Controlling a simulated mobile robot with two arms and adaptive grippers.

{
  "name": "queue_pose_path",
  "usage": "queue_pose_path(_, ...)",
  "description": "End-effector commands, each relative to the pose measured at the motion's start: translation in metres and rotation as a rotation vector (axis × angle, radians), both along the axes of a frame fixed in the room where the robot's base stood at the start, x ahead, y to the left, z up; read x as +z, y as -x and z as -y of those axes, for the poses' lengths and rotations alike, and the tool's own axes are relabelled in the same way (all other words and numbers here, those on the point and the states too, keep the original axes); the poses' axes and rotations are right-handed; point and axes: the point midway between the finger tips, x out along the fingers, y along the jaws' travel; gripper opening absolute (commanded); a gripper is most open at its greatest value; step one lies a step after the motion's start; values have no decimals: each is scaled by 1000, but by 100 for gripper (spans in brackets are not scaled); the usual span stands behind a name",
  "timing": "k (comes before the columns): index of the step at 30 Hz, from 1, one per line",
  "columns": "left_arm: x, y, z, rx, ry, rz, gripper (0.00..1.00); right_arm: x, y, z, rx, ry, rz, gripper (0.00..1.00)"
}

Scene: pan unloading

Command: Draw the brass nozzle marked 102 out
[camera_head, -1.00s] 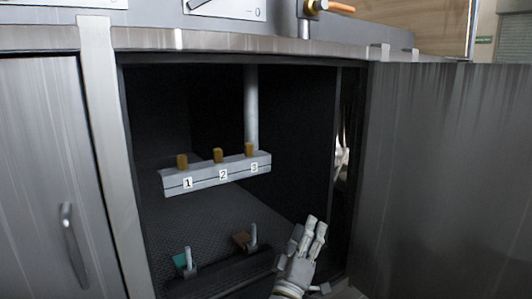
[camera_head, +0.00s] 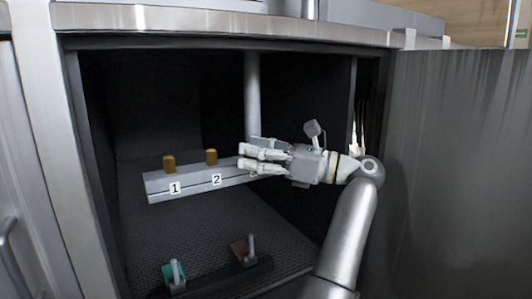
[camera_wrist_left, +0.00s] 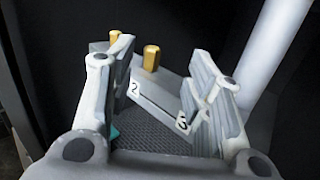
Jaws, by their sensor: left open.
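A grey bar with labels reading 1, 2 and 3 hangs inside the open cabinet; I see no label reading 102. Brass nozzles stand upright on it above label 1 (camera_head: 169,164) and label 2 (camera_head: 211,157). The nozzle above label 3 is hidden behind my left gripper (camera_head: 243,157), which is open at the bar's right end. In the left wrist view its fingers are spread, with the second nozzle (camera_wrist_left: 151,58) showing between them and label 3 (camera_wrist_left: 182,122) beside the right finger. Whether a finger touches the third nozzle I cannot tell.
A grey vertical pipe (camera_head: 252,95) stands behind the bar's right end, close to my gripper. Below are a teal piece (camera_head: 168,272) and a brown piece (camera_head: 238,248), each with a metal pin. The cabinet door (camera_head: 460,170) stands at right.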

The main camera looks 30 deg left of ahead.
Motion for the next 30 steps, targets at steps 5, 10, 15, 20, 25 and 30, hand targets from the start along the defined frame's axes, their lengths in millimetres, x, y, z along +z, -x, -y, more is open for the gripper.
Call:
queue_pose_path(5,-2,5,7,33,73,51,47,0,0,0,0,0,-1,42)
queue_pose_path(10,-3,10,-4,42,85,59,47,3,1,0,0,0,-1,42)
queue_pose_path(15,-2,19,-31,43,83,58,47,11,1,0,0,0,-2,42)
queue_pose_path(20,-1,28,-59,43,82,57,47,18,1,0,0,0,-2,42)
queue_pose_path(25,-2,35,-82,40,82,56,47,23,1,0,0,0,-2,42)
queue_pose_path(30,-2,39,-93,40,81,57,47,25,1,0,0,0,-2,42)
